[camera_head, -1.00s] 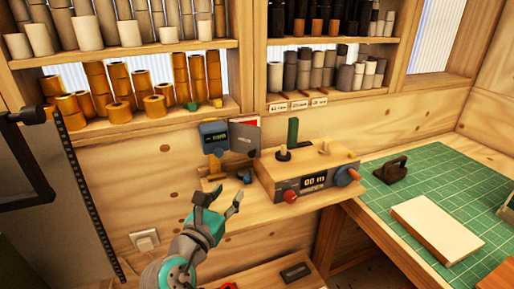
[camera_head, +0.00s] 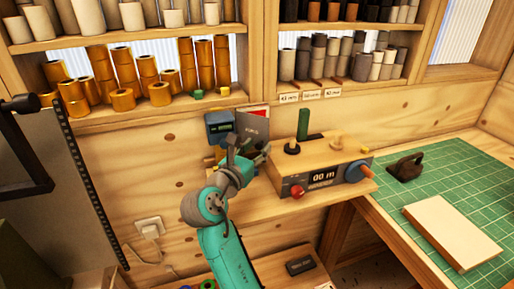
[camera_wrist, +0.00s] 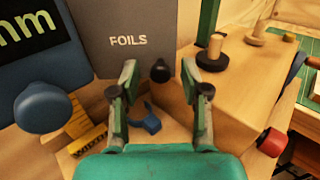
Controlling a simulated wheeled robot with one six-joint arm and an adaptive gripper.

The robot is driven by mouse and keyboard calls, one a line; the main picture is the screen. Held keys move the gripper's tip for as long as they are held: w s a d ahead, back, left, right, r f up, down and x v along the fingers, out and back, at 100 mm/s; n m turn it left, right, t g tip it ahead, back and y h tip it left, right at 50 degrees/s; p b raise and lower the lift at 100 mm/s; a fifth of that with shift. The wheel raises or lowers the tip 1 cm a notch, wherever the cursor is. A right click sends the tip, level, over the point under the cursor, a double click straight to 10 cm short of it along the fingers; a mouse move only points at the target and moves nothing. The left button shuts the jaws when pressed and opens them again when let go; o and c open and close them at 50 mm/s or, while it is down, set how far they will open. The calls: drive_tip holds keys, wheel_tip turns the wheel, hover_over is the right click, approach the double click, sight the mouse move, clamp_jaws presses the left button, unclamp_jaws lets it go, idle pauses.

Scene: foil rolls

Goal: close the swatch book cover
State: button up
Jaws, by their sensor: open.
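The swatch book (camera_head: 252,119) stands at the back of the small wooden bench, with a red and pale strip showing above its grey front. In the wrist view its grey cover (camera_wrist: 115,52) reads FOILS and fills the top centre. A dark round knob (camera_wrist: 160,71) shows at the cover's lower right. My gripper (camera_wrist: 160,82) is open and empty, its fingertips either side of the knob in the picture. I cannot tell whether they touch the cover. In the head view my gripper (camera_head: 250,152) is in front of the book and hides its lower part.
A blue gauge (camera_head: 219,122) reading mm stands just left of the book. A wooden counter box (camera_head: 320,165) with pegs, a red knob and a blue knob stands close on the right. A blue clip-like piece (camera_wrist: 146,119) lies below. A green cutting mat (camera_head: 430,170) lies far right.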

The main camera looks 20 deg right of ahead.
drive_tip(key=shift+w+d, duration=0.25)
clamp_jaws()
drive_tip(key=shift+w+d+n+t+y, duration=0.2)
drive_tip(key=shift+d+n+t+y, duration=0.5)
drive_tip(key=shift+y, duration=0.2)
drive_tip(key=shift+w+d+n+t+y, duration=0.15)
drive_tip(key=shift+w+n+t+y, duration=0.05)
drive_tip(key=shift+n+t+y, duration=0.3)
drive_tip(key=shift+w+d+n+t+y, duration=0.15)
drive_tip(key=shift+n+t+y, duration=0.2)
drive_tip(key=shift+y, duration=0.25)
unclamp_jaws()
